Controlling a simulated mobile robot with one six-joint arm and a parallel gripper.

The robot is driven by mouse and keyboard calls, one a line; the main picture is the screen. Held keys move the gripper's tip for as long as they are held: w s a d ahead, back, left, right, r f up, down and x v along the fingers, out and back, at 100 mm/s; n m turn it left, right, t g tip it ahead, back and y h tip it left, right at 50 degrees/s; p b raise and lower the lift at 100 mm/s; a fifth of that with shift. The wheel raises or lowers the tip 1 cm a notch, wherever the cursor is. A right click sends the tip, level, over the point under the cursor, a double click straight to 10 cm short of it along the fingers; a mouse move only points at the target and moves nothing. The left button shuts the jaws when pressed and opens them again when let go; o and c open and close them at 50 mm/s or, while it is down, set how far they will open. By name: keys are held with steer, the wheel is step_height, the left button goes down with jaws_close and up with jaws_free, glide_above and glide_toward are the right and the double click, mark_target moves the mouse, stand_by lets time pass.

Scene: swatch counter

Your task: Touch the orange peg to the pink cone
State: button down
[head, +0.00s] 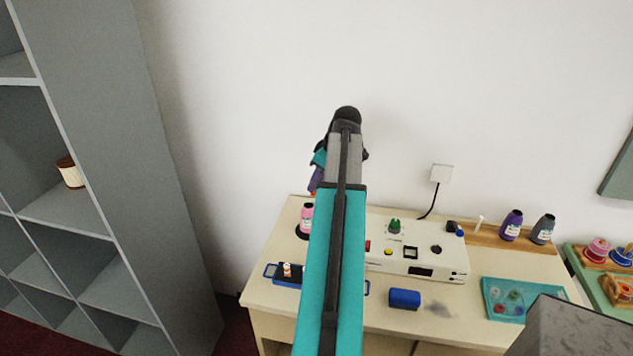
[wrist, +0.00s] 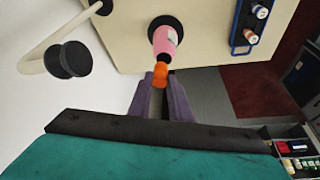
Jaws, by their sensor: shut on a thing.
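The orange peg (wrist: 160,75) is between the purple fingertips of my gripper (wrist: 160,92) in the wrist view, and the gripper is shut on it. In the head view my gripper (head: 316,180) is partly hidden by my arm, and a bit of orange shows below it. The pink cone (wrist: 165,42) looks like a tapered bottle with a pale label on a round black base. In the wrist view the peg overlaps its near end; I cannot tell if they touch. In the head view the pink cone (head: 307,211) stands upright on the table, just below the gripper.
The table (head: 535,268) holds a white control box (head: 440,262), a blue tray (head: 271,272) with small bottles, a blue block (head: 404,299) and a teal tray (head: 490,303). A wall lies behind. A grey shelf (head: 150,150) stands at left.

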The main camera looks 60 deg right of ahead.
steer(key=shift+f, duration=0.15)
steer(key=shift+f+b, duration=1.1)
steer(key=shift+f, duration=0.7)
steer(key=shift+f, duration=0.5)
steer(key=shift+s+a+f, duration=0.1)
steer(key=shift+a+f, duration=0.05)
steer(key=shift+f, duration=0.05)
stand_by(1.4)
steer(key=shift+r, duration=0.2)
steer(key=shift+r+p, duration=1.2)
steer(key=shift+r, duration=1.25)
steer(key=shift+w, duration=0.2)
